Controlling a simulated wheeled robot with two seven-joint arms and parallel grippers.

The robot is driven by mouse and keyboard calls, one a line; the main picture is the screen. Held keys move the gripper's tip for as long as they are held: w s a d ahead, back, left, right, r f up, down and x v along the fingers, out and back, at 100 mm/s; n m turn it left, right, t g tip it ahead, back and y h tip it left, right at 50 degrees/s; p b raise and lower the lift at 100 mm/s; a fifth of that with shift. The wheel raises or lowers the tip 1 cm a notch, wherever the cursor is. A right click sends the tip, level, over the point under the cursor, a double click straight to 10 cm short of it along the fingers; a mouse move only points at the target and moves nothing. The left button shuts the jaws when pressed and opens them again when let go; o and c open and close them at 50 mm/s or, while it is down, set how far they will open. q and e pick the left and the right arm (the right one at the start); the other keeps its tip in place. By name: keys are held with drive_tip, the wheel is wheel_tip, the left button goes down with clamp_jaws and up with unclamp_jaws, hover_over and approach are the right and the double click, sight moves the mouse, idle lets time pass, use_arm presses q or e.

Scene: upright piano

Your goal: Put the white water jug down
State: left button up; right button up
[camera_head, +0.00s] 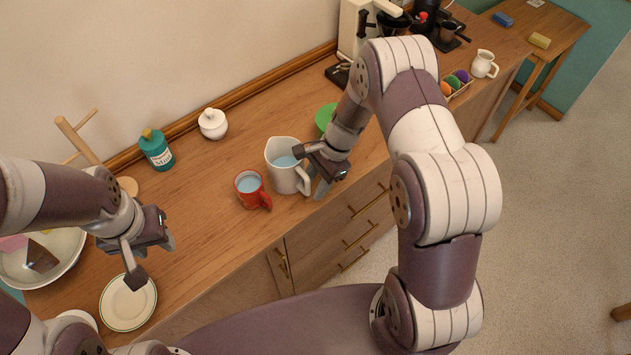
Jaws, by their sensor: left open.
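The white water jug (281,174) stands upright on the wooden counter and holds pale blue water. Its handle points to the lower right. My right gripper (308,173) is at the handle side of the jug, with its fingers apart around the handle; whether they touch it is hard to tell. My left gripper (153,261) is open and empty, above the counter near a small plate.
A red mug (245,185) of water stands close left of the jug. A green bowl (325,117) is partly hidden behind my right arm. A teal tin (156,150), a white lidded pot (212,124) and a rimmed plate (128,302) are on the counter.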

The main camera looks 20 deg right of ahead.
drive_tip(key=shift+w+d+r, duration=0.1)
drive_tip(key=shift+d+r, duration=0.1)
drive_tip(key=shift+r, duration=0.3)
drive_tip(key=s+b+v, duration=0.1)
drive_tip(key=b+v, duration=0.1)
drive_tip(key=v, duration=0.8)
drive_tip(key=s+r+n+t+h, duration=0.2)
drive_tip(key=s+r+n+h, duration=0.2)
drive_tip(key=s+n, duration=0.9)
drive_tip(key=shift+a+r+n+p, duration=0.3)
drive_tip(key=shift+a+r+n, duration=0.05)
drive_tip(key=shift+n, duration=0.35)
drive_tip(key=shift+s, duration=0.25)
